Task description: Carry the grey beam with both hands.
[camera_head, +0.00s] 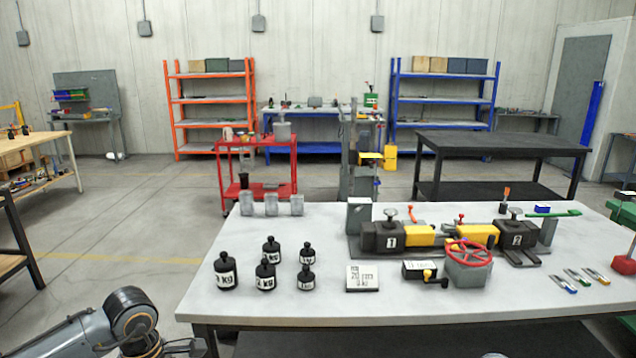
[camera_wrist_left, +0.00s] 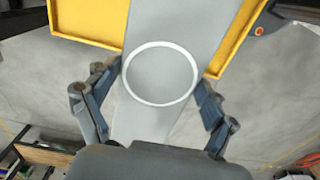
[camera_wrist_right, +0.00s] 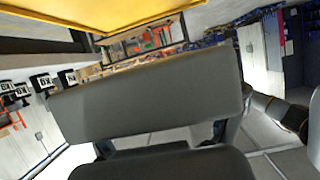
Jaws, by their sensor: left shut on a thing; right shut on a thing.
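The grey beam (camera_wrist_left: 160,28) runs up the middle of the left wrist view, with a white ring (camera_wrist_left: 160,103) on its face. My left gripper (camera_wrist_left: 155,98) has one finger on each side of it and is shut on it. In the right wrist view a broad grey end of the beam (camera_wrist_right: 150,98) fills the middle. My right gripper (camera_wrist_right: 165,138) is shut on it; its fingertips are mostly hidden behind the beam. The head view does not clearly show the beam or either gripper; only part of my left arm shows at bottom left.
Yellow panels (camera_wrist_left: 85,18) flank the beam in the left wrist view. The workbench (camera_head: 300,218) holds several black weights (camera_head: 226,270), two numbered jacks (camera_head: 392,240) and a red handwheel (camera_head: 470,255). A red cart (camera_head: 257,165) and a dark table (camera_head: 500,145) stand behind; open floor lies left.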

